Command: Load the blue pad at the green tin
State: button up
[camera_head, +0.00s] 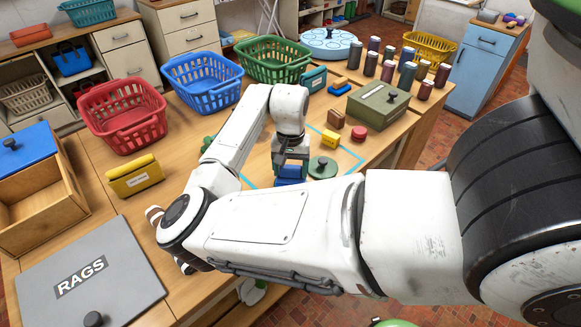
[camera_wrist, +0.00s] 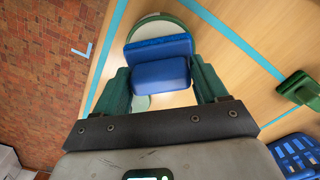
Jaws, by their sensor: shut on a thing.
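My gripper (camera_head: 290,157) points down over the front part of the table and is shut on the blue pad (camera_head: 288,181). In the wrist view the blue pad (camera_wrist: 160,74) sits between my two green fingers (camera_wrist: 163,90), with a wider blue part beyond it. Whether pad and tin touch cannot be told.
Cyan tape (camera_head: 351,152) outlines a work area, with a yellow block (camera_head: 330,138), a red round piece (camera_head: 360,133) and an olive box (camera_head: 378,106) near its far right. Red (camera_head: 122,116), blue (camera_head: 203,82) and green (camera_head: 271,60) baskets line the back. A grey RAGS lid (camera_head: 125,265) lies front left.

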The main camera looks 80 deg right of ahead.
aim_at(291, 167)
jog(key=shift+r+p, duration=1.65)
jog(key=shift+r, duration=0.45)
jog(key=shift+r+p, duration=0.3)
jog(key=shift+r, duration=0.65)
